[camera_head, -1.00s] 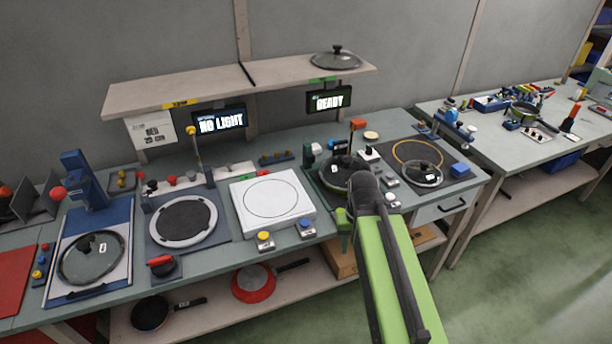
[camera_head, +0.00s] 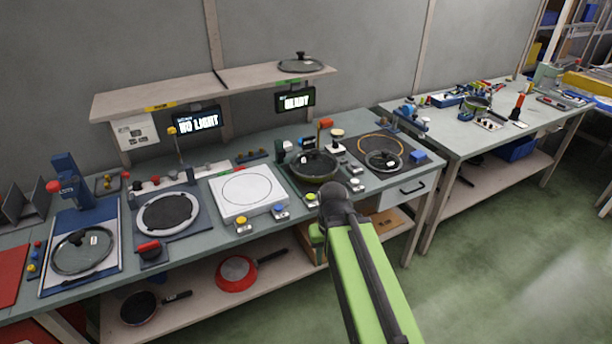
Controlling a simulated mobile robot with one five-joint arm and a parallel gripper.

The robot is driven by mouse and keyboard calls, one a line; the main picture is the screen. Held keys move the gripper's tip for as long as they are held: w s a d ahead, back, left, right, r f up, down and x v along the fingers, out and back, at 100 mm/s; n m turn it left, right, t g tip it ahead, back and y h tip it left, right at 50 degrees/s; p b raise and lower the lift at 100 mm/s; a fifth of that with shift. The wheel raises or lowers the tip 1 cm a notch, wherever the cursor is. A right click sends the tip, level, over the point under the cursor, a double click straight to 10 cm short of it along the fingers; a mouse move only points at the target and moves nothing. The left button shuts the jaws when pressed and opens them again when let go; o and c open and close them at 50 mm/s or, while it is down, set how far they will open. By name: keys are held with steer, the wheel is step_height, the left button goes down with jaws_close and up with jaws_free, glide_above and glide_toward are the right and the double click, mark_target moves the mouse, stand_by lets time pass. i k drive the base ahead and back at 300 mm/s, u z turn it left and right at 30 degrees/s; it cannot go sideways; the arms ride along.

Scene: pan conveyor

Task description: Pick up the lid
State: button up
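Several glass lids with dark knobs are in view, and I cannot tell which one the task means. One lid (camera_head: 300,65) lies on the upper shelf at its right end. Another lid (camera_head: 383,161) lies at the right end of the bench beside an orange ring. A third lid (camera_head: 82,251) lies on the blue-framed station at the left. A dark pan (camera_head: 314,167) sits on the station between the white plate and the right lid. My green and black arm reaches up from the bottom toward the bench front. My gripper's fingertips cannot be made out.
The upper shelf (camera_head: 200,93) overhangs the back of the bench. A white square plate (camera_head: 232,206) and a round grey pad (camera_head: 167,214) are mid-bench. A red pan (camera_head: 236,270) and a dark pan (camera_head: 137,309) lie on the lower shelf. Green floor is open at right.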

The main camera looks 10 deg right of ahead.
mark_target(312, 163)
steer(key=z, duration=0.2)
steer(key=i, duration=0.45)
steer(key=z, duration=0.55)
steer(key=k, duration=0.1)
steer(key=u, duration=3.15)
